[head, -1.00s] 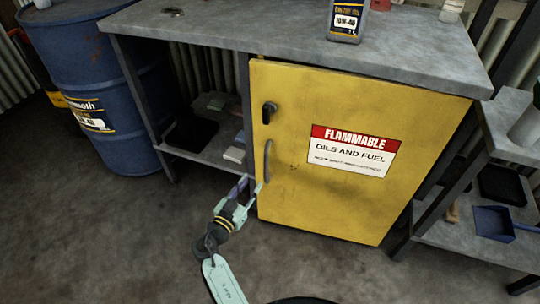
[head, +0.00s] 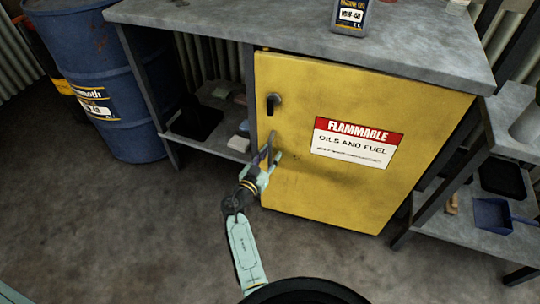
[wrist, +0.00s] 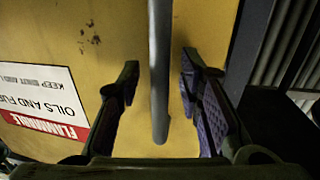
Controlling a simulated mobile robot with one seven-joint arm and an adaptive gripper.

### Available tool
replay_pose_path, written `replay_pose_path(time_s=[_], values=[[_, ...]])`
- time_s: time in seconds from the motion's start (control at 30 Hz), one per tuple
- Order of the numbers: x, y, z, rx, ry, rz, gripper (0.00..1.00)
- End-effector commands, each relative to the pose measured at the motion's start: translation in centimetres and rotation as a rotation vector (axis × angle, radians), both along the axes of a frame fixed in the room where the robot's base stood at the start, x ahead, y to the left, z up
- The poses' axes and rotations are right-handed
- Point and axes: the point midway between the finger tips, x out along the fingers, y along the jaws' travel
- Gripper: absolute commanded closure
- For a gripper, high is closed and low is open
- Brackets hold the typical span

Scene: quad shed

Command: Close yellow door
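The yellow door (head: 340,185) with its red and white FLAMMABLE label is on the cabinet under the bench. It looks nearly flush with the cabinet front; I cannot tell if it is fully shut. It has a black latch (head: 273,103) and, below it, a grey vertical handle (head: 272,142). My gripper (head: 270,160) is at the lower part of this handle. In the wrist view my gripper (wrist: 158,78) is open, with one finger on each side of the handle (wrist: 160,60) and gaps on both sides. The yellow door (wrist: 50,30) fills the background there.
The grey bench top (head: 270,30) overhangs the door and carries an oil bottle (head: 350,14). A blue drum (head: 100,70) stands at left. Open shelves with small items are left of the door. A lower shelf unit with a blue dustpan (head: 493,213) is at right. Floor in front is clear.

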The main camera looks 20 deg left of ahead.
Motion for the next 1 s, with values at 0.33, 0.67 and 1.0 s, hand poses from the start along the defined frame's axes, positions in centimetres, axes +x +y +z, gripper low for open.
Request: replay_pose_path(time_s=[0.33,0.67,1.0], values=[[-0.02,0.0,0.01,0.0,0.0,0.0,0.79],[-0.03,0.0,0.02,0.001,0.0,0.0,1.0],[-0.03,0.0,0.01,0.001,0.0,-0.001,1.0]])
